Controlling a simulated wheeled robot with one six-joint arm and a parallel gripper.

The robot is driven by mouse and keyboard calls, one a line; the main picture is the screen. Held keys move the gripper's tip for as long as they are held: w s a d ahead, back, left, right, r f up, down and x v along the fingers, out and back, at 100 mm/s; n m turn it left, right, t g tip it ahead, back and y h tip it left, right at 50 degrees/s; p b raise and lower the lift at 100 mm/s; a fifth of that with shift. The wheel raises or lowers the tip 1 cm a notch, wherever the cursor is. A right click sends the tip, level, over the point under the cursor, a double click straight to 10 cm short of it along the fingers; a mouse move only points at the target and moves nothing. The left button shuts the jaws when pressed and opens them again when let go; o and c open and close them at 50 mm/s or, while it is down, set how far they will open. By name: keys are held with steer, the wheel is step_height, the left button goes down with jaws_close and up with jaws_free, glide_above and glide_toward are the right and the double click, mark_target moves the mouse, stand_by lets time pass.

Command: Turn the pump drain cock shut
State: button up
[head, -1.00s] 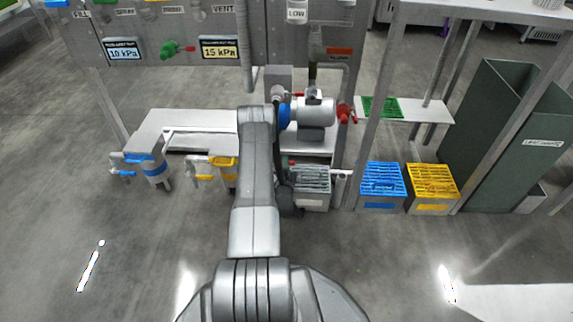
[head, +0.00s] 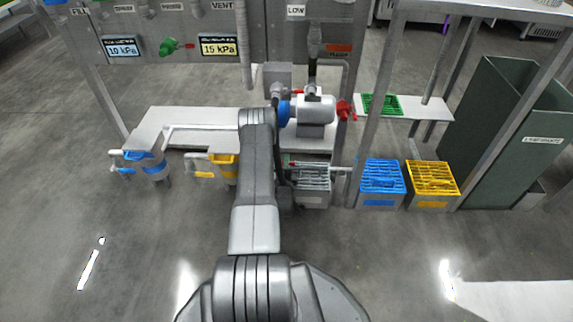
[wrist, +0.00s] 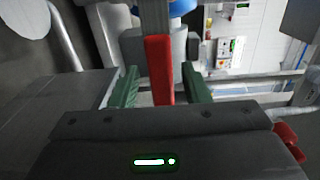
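In the wrist view a red lever (wrist: 158,62) hangs below a grey stem, close to the pump's blue ring (wrist: 182,7); it looks like the drain cock's handle. My gripper (wrist: 160,88) has its two green fingers on either side of the lever. A gap shows between each finger and the lever, so it is open around the lever, not clamped. In the head view the pump (head: 312,108) has a blue end and a white body. My arm hides the drain cock and most of my gripper there.
A red valve handle (head: 345,109) sits right of the pump. A grey crate (head: 313,200) stands below, with blue (head: 382,203) and yellow (head: 432,203) crates to its right. A frame post (head: 368,120) stands beside the pump.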

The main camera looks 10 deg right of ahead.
steer(key=shift+s, duration=0.1)
steer(key=p+v, duration=0.4)
steer(key=v, duration=0.9)
steer(key=shift+s, duration=0.35)
steer(key=shift+a, duration=0.1)
steer(key=b+x, duration=0.4)
steer(key=x, duration=1)
steer(key=shift+r+n, duration=0.3)
steer(key=shift+n, duration=0.1)
steer(key=shift+s+f, duration=0.1)
